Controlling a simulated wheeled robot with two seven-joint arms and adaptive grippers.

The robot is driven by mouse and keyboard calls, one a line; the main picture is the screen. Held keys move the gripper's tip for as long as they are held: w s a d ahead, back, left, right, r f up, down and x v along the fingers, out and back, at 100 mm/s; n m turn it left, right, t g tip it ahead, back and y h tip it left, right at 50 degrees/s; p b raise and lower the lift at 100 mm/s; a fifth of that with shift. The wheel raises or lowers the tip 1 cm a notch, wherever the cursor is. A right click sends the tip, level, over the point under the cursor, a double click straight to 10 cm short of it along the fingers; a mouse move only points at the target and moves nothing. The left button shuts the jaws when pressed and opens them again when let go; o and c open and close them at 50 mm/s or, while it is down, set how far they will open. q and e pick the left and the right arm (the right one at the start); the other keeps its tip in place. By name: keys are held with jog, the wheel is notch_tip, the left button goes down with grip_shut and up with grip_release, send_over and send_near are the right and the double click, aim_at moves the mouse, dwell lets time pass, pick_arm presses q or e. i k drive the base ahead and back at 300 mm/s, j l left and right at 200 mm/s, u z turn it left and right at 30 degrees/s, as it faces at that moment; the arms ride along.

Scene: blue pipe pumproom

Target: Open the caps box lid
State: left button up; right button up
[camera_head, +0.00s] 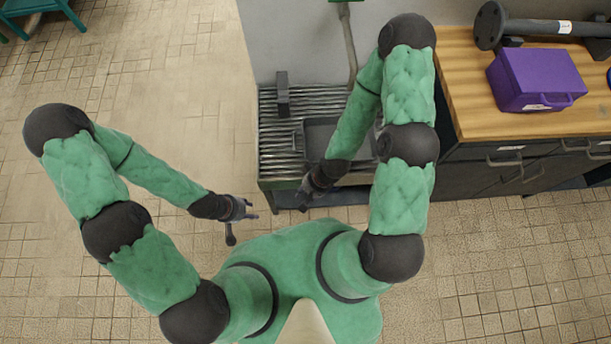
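A purple box (538,79) with a handle on its front sits on the wooden top of the workbench at the right. Its lid looks closed. A small white label shows low on its front. My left gripper (243,218) hangs over the floor left of the grey slatted stand, far from the box. My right gripper (304,200) is at the front edge of the slatted stand, also well to the left of the box. Both grippers are small and dark here, and I cannot tell whether their fingers are apart. Nothing shows clearly in either one.
The workbench (465,105) has dark drawers with handles. A dark flanged pipe (545,27) lies behind the box. The slatted stand (280,150) holds a dark tray (320,135). A green stool (40,15) is at the far left. The tiled floor in front is clear.

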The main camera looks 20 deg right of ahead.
aim_at(541, 73)
jog(key=z, duration=2.4)
